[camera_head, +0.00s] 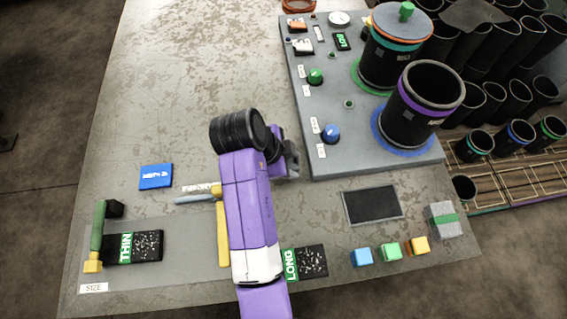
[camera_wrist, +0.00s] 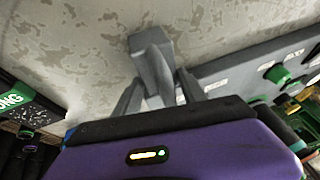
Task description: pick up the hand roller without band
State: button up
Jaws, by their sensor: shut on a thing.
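My gripper (camera_head: 290,162) hangs over the table, left of the grey board. In the wrist view its grey fingers (camera_wrist: 155,75) come together around a grey block-like thing (camera_wrist: 150,42); the picture does not show clearly what it is. I cannot make out a roller in the grip. A tool with a green bar and yellow end (camera_head: 97,238) lies on the left of the grey mat, a black block at its far end. A yellow bar (camera_head: 222,237) and a pale blue-grey rod (camera_head: 193,199) lie beside my arm, which partly hides that area.
The grey board (camera_head: 345,160) carries two black cylinders, knobs and a gauge. A dark pad (camera_head: 372,205), coloured cubes (camera_head: 391,252) and a grey block with a green band (camera_head: 444,220) lie at right. THIN (camera_head: 135,247) and LONG (camera_head: 306,262) plates lie in front. The table's back left is clear.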

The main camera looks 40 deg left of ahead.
grip_shut()
jog(key=shift+r, duration=0.1)
notch_tip(320, 180, up, 20)
jog(key=p, duration=0.2)
jog(key=o, duration=0.5)
grip_release()
jog(key=c, duration=0.6)
jog(key=shift+w, duration=0.1)
